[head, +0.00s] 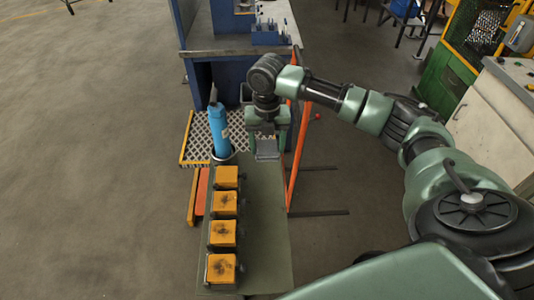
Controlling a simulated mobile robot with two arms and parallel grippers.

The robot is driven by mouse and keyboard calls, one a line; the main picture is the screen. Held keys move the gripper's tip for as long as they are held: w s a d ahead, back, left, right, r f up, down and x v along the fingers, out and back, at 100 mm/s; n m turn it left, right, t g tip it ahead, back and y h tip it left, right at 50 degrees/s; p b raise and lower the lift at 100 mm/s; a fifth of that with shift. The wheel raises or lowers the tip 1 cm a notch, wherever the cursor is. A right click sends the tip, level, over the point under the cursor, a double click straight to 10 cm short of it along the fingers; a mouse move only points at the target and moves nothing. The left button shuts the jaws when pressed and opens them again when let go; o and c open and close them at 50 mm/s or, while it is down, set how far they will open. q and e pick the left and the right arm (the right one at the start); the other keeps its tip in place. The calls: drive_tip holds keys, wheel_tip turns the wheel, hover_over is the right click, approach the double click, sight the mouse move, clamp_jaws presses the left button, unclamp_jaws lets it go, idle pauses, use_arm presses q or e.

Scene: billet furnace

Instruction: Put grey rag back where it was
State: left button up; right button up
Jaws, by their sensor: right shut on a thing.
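My right gripper (267,135) points down over the far end of the narrow grey-green table (266,215). It is shut on a small grey piece, which looks like the grey rag (267,153). The rag hangs below the fingers, near the table's far edge. I cannot tell whether it touches the tabletop. My left gripper is not in this view.
Several orange blocks (224,203) stand in a row along the table's left side. A blue cylinder (218,130) stands at its far left corner. Orange bars (299,155) rise just right of the gripper. A blue workbench (225,42) stands behind. The table's right strip is clear.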

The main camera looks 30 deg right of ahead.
sight(267, 165)
drive_tip(key=shift+s+f, duration=0.15)
drive_tip(key=shift+f, duration=0.5)
wheel_tip(267, 165, down, 3)
drive_tip(key=shift+r+p, duration=0.2)
drive_tip(key=shift+p, duration=0.3)
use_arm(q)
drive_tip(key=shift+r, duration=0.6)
use_arm(e)
drive_tip(key=shift+f, duration=0.45)
drive_tip(key=o, duration=1.2)
drive_tip(key=shift+f, duration=0.15)
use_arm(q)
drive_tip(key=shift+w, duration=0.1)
use_arm(e)
wheel_tip(267, 165, up, 11)
drive_tip(key=b, duration=0.3)
drive_tip(key=shift+r, duration=0.2)
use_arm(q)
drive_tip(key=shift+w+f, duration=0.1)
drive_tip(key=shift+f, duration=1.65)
use_arm(e)
drive_tip(key=shift+r, duration=0.5)
